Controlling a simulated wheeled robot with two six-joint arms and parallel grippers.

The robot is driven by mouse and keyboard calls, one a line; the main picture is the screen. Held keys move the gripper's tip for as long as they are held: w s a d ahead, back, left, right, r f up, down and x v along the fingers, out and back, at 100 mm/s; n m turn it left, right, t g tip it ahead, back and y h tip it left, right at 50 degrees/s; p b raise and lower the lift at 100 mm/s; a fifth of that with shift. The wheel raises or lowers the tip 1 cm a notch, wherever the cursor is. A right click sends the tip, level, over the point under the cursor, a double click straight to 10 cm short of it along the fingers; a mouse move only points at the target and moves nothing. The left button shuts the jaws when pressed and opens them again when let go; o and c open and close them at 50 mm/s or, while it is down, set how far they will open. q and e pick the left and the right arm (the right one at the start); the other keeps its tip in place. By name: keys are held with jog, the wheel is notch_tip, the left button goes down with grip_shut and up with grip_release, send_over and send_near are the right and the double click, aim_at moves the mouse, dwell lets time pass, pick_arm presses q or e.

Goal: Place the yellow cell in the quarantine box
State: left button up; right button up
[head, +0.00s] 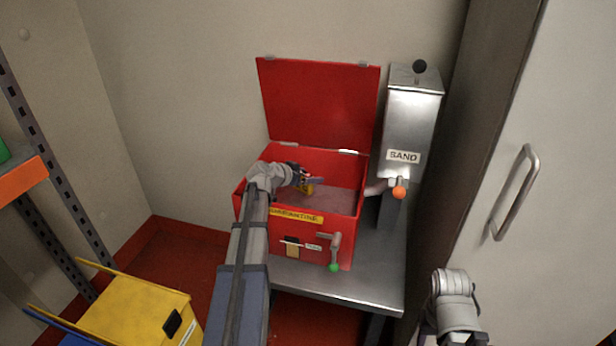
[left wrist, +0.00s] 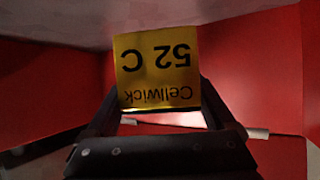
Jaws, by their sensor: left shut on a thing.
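The red quarantine box (head: 255,217) stands on a metal bench with its lid (head: 318,104) raised. A yellow label is on its front. My left gripper (head: 308,183) reaches over the front left of the box, inside its opening. It is shut on the yellow cell (head: 309,190), which is small and partly hidden by the gripper in the head view. In the left wrist view the yellow cell (left wrist: 157,68) shows between the fingers (left wrist: 158,112), with upside-down "Cellwick 52 C" print. Red box walls surround it. My right gripper is at the lower right edge, its fingertips out of sight.
A grey sand hopper (head: 412,115) with an orange-knobbed spout (head: 399,192) stands right of the box. A green-knobbed handle (head: 334,255) sticks out from the box front. A yellow bin (head: 130,310) is at lower left, and a tall cabinet door (head: 560,180) is at right.

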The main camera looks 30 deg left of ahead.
pick_arm(q)
jog(key=shift+s+f+b, duration=0.1)
jog(key=shift+f+b, duration=0.25)
jog(key=shift+b, duration=0.05)
jog(key=shift+r, duration=0.1)
jog(key=o, duration=1.4)
jog(key=shift+s+d, duration=0.1)
jog(key=shift+d, duration=0.05)
jog(key=shift+r+p, duration=0.4)
jog(key=shift+p, duration=0.25)
jog(key=p+v, duration=0.3)
jog(key=v, duration=0.4)
jog(key=shift+p, duration=0.35)
jog(key=shift+s+r, duration=0.1)
jog(key=shift+r, duration=0.05)
